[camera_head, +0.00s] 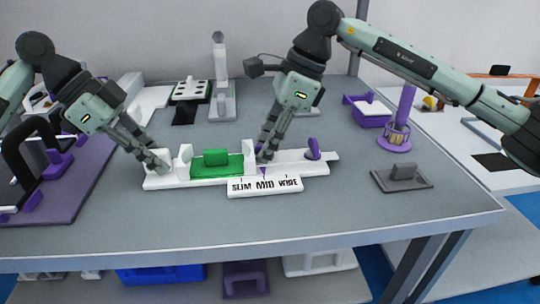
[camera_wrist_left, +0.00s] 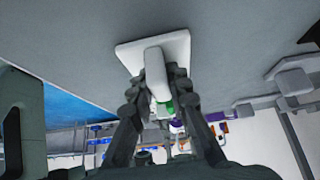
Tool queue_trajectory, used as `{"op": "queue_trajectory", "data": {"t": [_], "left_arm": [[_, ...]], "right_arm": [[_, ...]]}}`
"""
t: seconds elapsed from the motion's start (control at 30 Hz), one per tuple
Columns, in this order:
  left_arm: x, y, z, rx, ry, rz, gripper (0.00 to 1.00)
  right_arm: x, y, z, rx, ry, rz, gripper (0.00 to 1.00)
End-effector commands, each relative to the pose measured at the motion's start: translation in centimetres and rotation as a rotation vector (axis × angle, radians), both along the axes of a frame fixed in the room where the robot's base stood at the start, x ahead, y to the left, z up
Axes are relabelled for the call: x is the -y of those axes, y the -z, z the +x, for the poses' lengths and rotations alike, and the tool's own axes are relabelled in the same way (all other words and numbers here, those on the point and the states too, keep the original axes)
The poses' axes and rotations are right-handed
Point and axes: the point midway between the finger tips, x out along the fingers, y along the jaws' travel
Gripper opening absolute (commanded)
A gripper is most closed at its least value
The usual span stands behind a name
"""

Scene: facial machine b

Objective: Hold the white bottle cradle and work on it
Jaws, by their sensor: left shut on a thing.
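The white bottle cradle (camera_head: 320,169) lies along the middle of the table, with a green pad and block (camera_head: 217,160) between two white uprights. A label plate reading SLIM, MID, WIDE (camera_head: 265,186) is at its front. My left gripper (camera_head: 158,163) is shut on the white post at the cradle's left end; in the left wrist view its fingers (camera_wrist_left: 162,88) flank this white post (camera_wrist_left: 155,70) on its white base. My right gripper (camera_head: 265,156) points down beside the right upright, near a purple pointer (camera_head: 264,171). Its fingertips are partly hidden, so its grip is unclear.
A purple knob (camera_head: 313,148) stands at the cradle's right end. A grey block on a plate (camera_head: 402,177) and a purple cylindrical holder (camera_head: 398,135) are to the right. A white stand (camera_head: 221,90) and a white tray with holes (camera_head: 190,90) are behind. The table's front is clear.

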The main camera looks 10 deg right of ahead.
Motion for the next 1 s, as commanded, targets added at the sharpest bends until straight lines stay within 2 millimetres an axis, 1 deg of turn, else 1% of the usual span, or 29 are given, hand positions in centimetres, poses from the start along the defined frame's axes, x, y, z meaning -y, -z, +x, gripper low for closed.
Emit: {"op": "queue_trajectory", "data": {"t": [0.03, 0.3, 0.43, 0.7, 0.8, 1.0], "left_arm": [[0.0, -0.3, 0.1, 0.008, -0.001, -0.006, 0.0], [0.0, -0.3, 0.1, 0.008, -0.001, -0.006, 0.0], [0.0, -0.2, 0.1, 0.006, -0.002, -0.005, 0.0], [0.0, -0.1, 0.1, 0.003, -0.001, -0.003, 0.0], [0.0, -0.1, 0.1, 0.003, -0.001, -0.003, 0.0], [0.0, -0.1, 0.0, 0.001, -0.001, -0.001, 0.0]], "right_arm": [[0.3, 0.9, -0.2, -0.014, 0.001, -0.014, 0.22], [0.3, 0.6, -0.2, -0.014, 0.001, -0.014, 0.22], [0.2, -0.5, -0.2, -0.013, -0.001, -0.012, 0.22], [0.1, -3.6, -0.1, -0.006, 0.0, -0.006, 0.22], [0.1, -4.4, -0.1, -0.006, 0.0, -0.005, 0.22], [0.1, -4.8, -0.1, -0.006, 0.0, -0.005, 0.22]]}}
